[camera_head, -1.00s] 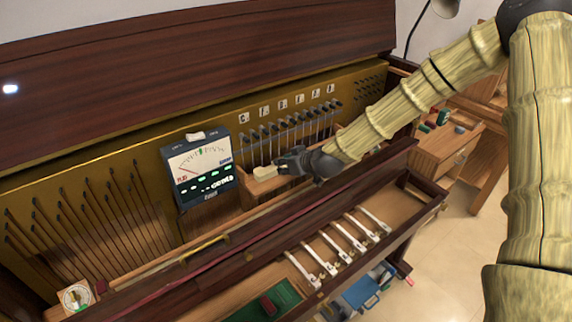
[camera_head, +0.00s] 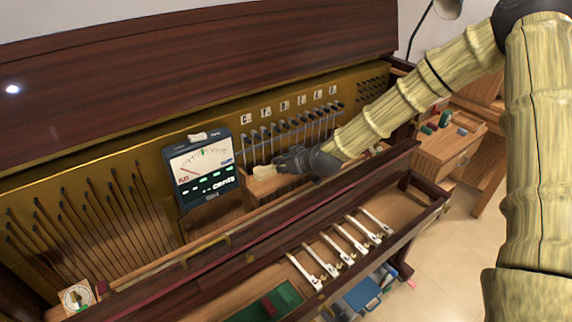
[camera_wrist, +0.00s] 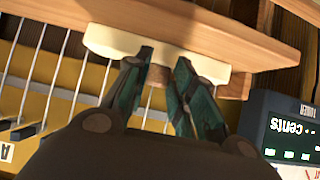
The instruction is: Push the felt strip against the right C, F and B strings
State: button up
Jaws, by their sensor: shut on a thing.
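My gripper (camera_head: 280,166) is shut on a cream strip (camera_wrist: 110,42), which looks like the felt strip. In the head view the strip (camera_head: 264,171) shows as a small pale end at the gripper's tips, by a wooden ledge (camera_head: 262,186). In the wrist view both fingers of my gripper (camera_wrist: 166,66) reach it from below, and the strip lies against or just in front of the wooden ledge (camera_wrist: 215,30). The strings (camera_head: 290,140) stand behind, under a row of letter labels too small to read surely. Contact between strip and strings cannot be told.
A tuner meter (camera_head: 203,172) reading in cents stands left of my gripper. More strings (camera_head: 90,230) lie farther left. White key levers (camera_head: 340,245) and a green tray (camera_head: 285,297) sit lower in front. A dark rail (camera_head: 240,240) runs below my gripper.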

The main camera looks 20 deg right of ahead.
jog(key=shift+w, duration=0.25)
jog(key=o, duration=0.9)
jog(key=shift+s, duration=0.15)
jog(key=s+d, duration=0.1)
jog(key=s, duration=0.1)
jog(key=s+r+p, duration=0.1)
jog(key=s, duration=0.2)
jog(key=s+d+r+p, duration=0.1)
jog(key=s, duration=0.1)
jog(key=shift+s+d, duration=0.15)
jog(key=shift+d, duration=0.15)
